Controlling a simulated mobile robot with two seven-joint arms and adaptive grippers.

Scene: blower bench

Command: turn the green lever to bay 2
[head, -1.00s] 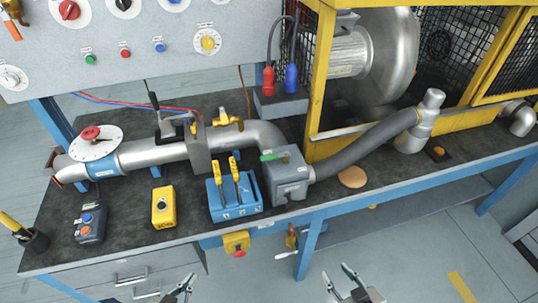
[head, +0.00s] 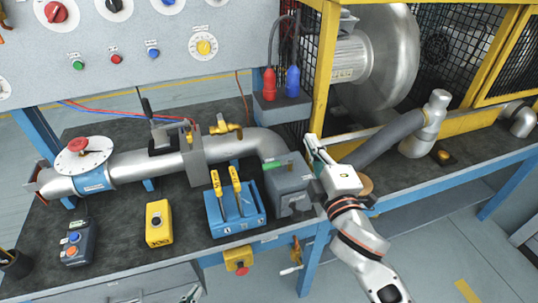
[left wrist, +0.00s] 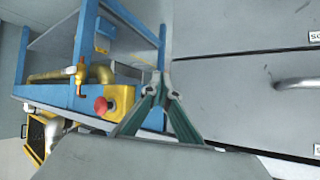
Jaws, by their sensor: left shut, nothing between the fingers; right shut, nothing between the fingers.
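The green lever (head: 271,165) is a small handle on top of the grey box (head: 290,190) where the steel pipe meets the hose. It lies roughly sideways; any bay marks are too small to read. My right gripper (head: 313,143) is shut and empty, to the right of the lever and above the box's right side, apart from the lever. My right arm hides part of the box's right side and the hose's near end. My left gripper (head: 190,294) barely shows at the bottom edge; in the left wrist view its fingers (left wrist: 165,88) are shut and empty.
A blue block with two yellow levers (head: 235,205) stands left of the box. A yellow button box (head: 159,223) is further left. The steel pipe (head: 140,165) and red and blue plugs (head: 268,82) are behind. The yellow blower cage (head: 325,75) rises behind my right gripper.

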